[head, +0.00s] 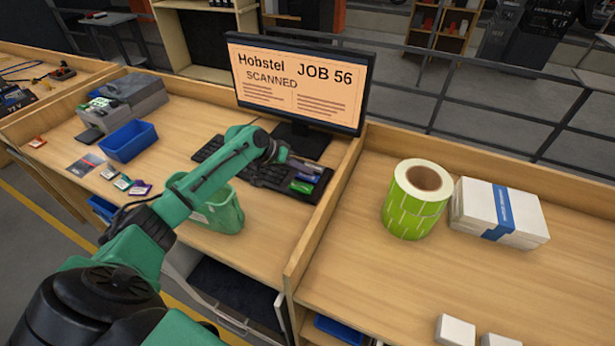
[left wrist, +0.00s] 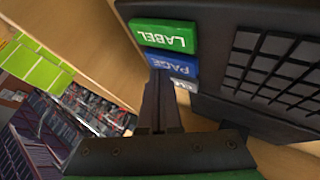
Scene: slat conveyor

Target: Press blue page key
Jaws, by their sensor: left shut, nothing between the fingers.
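The blue page key (left wrist: 172,64) shows in the left wrist view between a green LABEL key (left wrist: 165,36) and a white key (left wrist: 184,84). In the head view the blue key (head: 301,186) is at the right end of the black keyboard (head: 262,178). My left gripper (head: 296,165) is shut and empty above that end of the keyboard. In the left wrist view its fingertips (left wrist: 160,77) appear close to the blue key's lower edge and partly cover the white key. I cannot tell whether they touch. My right gripper is out of view.
A monitor (head: 298,85) reading "JOB 56" and "SCANNED" stands behind the keyboard. A blue tray (head: 128,141) stands left. A wooden divider (head: 325,205) separates the right bench, with its green label roll (head: 412,205).

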